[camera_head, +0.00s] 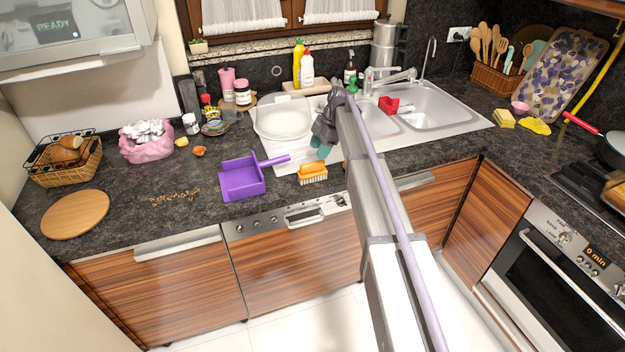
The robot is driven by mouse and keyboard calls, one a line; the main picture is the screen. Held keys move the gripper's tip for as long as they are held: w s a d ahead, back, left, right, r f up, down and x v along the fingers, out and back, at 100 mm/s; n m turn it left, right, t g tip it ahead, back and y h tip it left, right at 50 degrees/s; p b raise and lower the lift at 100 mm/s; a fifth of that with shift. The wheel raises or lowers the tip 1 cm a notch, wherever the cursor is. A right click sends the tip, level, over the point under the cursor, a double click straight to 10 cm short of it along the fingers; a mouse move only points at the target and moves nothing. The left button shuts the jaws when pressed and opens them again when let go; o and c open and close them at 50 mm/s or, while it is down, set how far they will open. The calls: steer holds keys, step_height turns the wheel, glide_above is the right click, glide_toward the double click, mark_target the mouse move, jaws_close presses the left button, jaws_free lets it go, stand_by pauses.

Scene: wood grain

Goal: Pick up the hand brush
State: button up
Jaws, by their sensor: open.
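The hand brush (313,168) has an orange top and pale bristles. It lies on the dark counter near the front edge, just right of a purple dustpan (241,181) whose handle points right toward the sink. My gripper (321,150) is above and slightly right of the brush, with its greenish fingertips pointing down. It is open and appears apart from the brush, with nothing visible between its fingers. My arm reaches in from the lower right and covers part of the sink and counter behind it.
Brown crumbs (176,196) lie left of the dustpan. A white plate (283,119) sits behind the brush beside the sink (432,108). A round wooden board (75,214), a wire basket (66,160) and a pink bag (146,143) stand at left. Bottles (306,68) stand behind the sink.

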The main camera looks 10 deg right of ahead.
mark_target(313, 162)
steer(key=shift+x, duration=0.95)
steer(key=shift+w, duration=0.15)
steer(key=b+x, duration=0.5)
steer(key=shift+d+f, duration=0.1)
steer(key=shift+f, duration=0.1)
steer(key=shift+r, duration=0.25)
steer(key=shift+c, duration=0.2)
jaws_close()
